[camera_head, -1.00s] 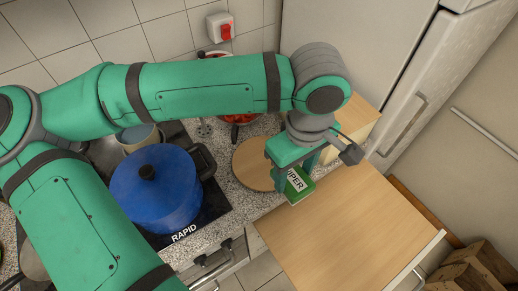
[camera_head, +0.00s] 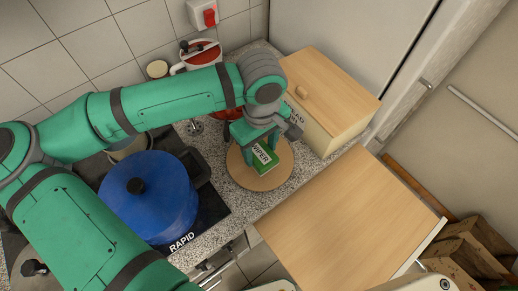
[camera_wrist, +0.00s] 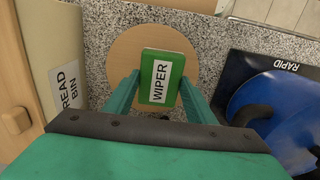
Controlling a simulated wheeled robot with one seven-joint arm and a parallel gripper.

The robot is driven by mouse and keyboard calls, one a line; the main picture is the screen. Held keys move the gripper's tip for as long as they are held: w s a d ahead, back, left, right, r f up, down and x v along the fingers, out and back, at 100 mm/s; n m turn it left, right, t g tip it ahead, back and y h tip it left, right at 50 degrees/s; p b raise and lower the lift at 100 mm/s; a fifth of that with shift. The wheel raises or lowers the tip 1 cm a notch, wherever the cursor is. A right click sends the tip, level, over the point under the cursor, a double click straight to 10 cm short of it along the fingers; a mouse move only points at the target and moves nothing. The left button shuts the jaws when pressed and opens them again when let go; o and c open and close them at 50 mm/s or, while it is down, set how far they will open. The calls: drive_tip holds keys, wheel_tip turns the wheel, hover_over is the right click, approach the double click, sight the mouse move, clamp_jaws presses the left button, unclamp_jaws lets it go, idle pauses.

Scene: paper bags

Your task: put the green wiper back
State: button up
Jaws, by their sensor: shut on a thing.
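The green wiper (camera_head: 265,158) is a small green block with a white "WIPER" label. My gripper (camera_head: 262,150) is shut on it and holds it over a round wooden board (camera_head: 244,179) on the counter. In the wrist view the wiper (camera_wrist: 161,78) sits between the two green fingers (camera_wrist: 160,100), with the round board (camera_wrist: 126,50) behind it. I cannot tell whether the wiper touches the board.
A bread bin (camera_head: 330,90) with a wooden lid stands right of the board. A blue pot (camera_head: 148,200) is on the hob to the left. A wooden panel (camera_head: 350,220) juts out in front of the counter. Crates (camera_head: 465,245) lie at lower right.

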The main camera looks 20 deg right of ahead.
sight(259, 152)
drive_tip(key=f, duration=0.1)
drive_tip(key=w+f, duration=0.1)
drive_tip(key=f, duration=0.1)
drive_tip(key=shift+a+f, duration=0.15)
drive_tip(key=shift+s+f, duration=0.25)
drive_tip(key=shift+f, duration=0.1)
drive_tip(key=o, duration=1)
drive_tip(key=shift+w, duration=0.15)
wheel_tip(259, 152, up, 12)
drive_tip(key=shift+r, duration=0.15)
